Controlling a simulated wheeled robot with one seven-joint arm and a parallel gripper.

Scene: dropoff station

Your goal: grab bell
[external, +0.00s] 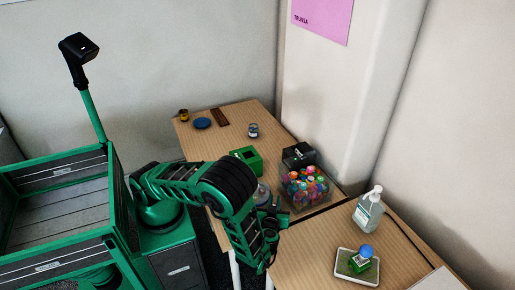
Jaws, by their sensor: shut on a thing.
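My gripper (268,211) is beside the near table, partly hidden by my own arm. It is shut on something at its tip. A small grey rounded thing (262,192), which looks like the bell, shows just beyond the gripper, between my forearm and the clear tub. Its lower part is hidden behind my arm and gripper. I cannot make out the contact between the jaws and it, or whether it is off the table.
A clear tub of colourful balls (305,190) stands close right of my gripper, with a black box (298,155) behind. A green box (246,158) is behind the grey thing. A sanitizer bottle (367,212) and white tray (341,276) are right. The table's (225,145) middle left is bare.

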